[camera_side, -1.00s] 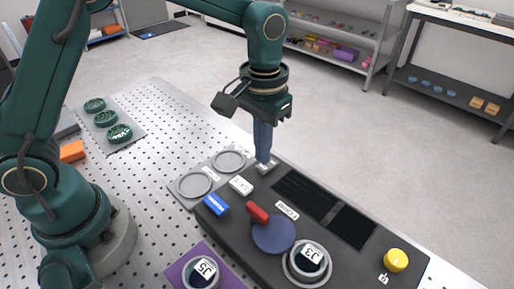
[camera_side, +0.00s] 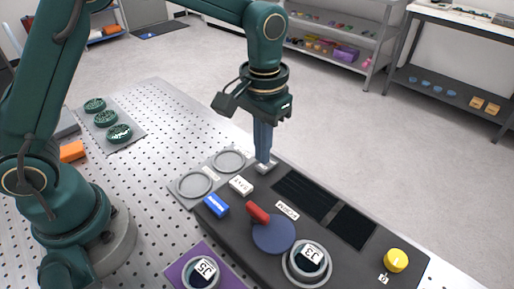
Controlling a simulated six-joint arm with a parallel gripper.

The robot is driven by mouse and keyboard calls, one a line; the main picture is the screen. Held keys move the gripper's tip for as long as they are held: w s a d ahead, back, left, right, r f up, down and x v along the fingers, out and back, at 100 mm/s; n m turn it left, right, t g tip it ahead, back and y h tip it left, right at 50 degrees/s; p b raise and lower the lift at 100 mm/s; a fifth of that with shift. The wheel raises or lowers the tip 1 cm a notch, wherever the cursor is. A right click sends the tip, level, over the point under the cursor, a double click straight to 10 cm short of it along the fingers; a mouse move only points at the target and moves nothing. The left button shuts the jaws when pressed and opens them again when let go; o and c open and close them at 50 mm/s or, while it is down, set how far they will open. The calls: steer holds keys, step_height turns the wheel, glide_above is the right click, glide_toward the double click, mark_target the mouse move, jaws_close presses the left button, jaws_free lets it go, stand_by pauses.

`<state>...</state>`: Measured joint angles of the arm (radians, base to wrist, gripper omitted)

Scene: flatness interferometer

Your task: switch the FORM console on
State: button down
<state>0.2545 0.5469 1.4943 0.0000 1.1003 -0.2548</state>
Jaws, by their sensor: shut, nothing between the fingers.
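The dark console (camera_side: 383,236) lies on the perforated table, with a "FORM" label (camera_side: 287,211) on its top. My gripper (camera_side: 262,160) is shut and points straight down at the console's far left part. Its fingertips are at a small light plate (camera_side: 268,168), which they partly hide. They look to be touching it or just above it; I cannot tell which. Also on the console are a white labelled block (camera_side: 241,185), a blue block (camera_side: 216,204), a red lever (camera_side: 258,212) by a blue disc (camera_side: 273,236), and a yellow knob (camera_side: 396,260).
Two grey rings (camera_side: 229,160) sit at the console's left end. A round holder marked J3 (camera_side: 307,261) is at its front, and one marked J5 (camera_side: 202,272) stands on a purple plate. Several green round parts (camera_side: 119,133) lie on a plate at the left.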

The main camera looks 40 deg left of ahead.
steer(key=shift+f, duration=0.95)
stand_by(0.8)
steer(key=shift+r, duration=3.55)
step_height(320, 180, up, 5)
steer(key=t, duration=0.1)
glide_above(262, 166)
steer(key=a, duration=0.2)
steer(key=s+a+r+n+t, duration=0.1)
steer(key=s+a+r+t, duration=0.15)
steer(key=s, duration=0.25)
steer(key=s+a+f+t, duration=0.1)
steer(key=s+f, duration=0.1)
steer(key=s, duration=0.2)
steer(key=s+a+f+m+t, duration=0.1)
steer(key=s+a+f, duration=0.1)
steer(key=s, duration=0.3)
steer(key=shift+s+a+f, duration=0.15)
steer(key=shift+s+f, duration=0.05)
steer(key=shift+f, duration=0.1)
